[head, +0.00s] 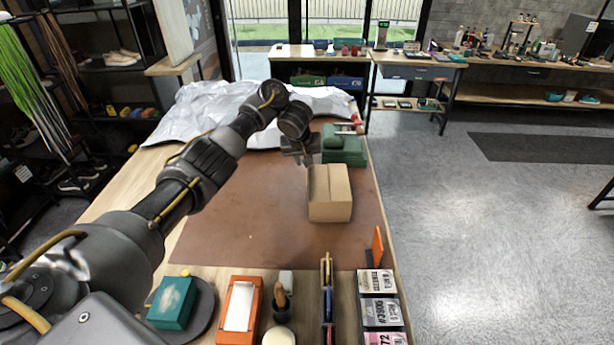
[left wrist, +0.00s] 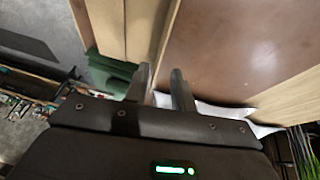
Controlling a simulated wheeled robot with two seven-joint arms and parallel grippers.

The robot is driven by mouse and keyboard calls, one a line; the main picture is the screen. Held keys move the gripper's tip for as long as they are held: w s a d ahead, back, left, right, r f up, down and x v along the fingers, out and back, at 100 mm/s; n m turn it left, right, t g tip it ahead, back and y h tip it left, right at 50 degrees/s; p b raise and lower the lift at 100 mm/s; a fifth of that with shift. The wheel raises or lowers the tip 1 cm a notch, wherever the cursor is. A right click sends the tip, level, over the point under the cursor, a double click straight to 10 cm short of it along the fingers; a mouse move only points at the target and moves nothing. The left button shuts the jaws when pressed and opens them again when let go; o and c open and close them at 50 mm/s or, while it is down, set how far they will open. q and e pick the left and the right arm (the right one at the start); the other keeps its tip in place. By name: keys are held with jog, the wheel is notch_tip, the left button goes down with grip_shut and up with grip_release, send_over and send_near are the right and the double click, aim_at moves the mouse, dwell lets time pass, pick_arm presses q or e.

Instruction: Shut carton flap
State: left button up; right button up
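The carton (head: 330,211) is a small tan cardboard box on the brown mat, near the right side of the table. Its top (head: 329,181) shows two panels with a seam between them; I cannot tell whether a flap stands slightly raised. My left gripper (head: 302,158) is just beyond the carton's far left corner. In the left wrist view the fingers of my left gripper (left wrist: 161,72) are apart with nothing clearly held between them. The carton (left wrist: 110,25) fills the upper left there, close to one fingertip; I cannot tell whether they touch. My right gripper is out of view.
A green case (head: 343,148) stands just behind the carton. Crumpled silvery sheeting (head: 215,105) covers the table's far end. The brown mat (head: 250,220) left of the carton is clear. An orange tray (head: 239,308), a teal box (head: 172,303) and labelled boxes (head: 380,312) line the near edge.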

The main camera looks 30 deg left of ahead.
pick_arm(q)
jog(key=x, duration=0.8)
jog(key=shift+f, duration=0.1)
grip_shut()
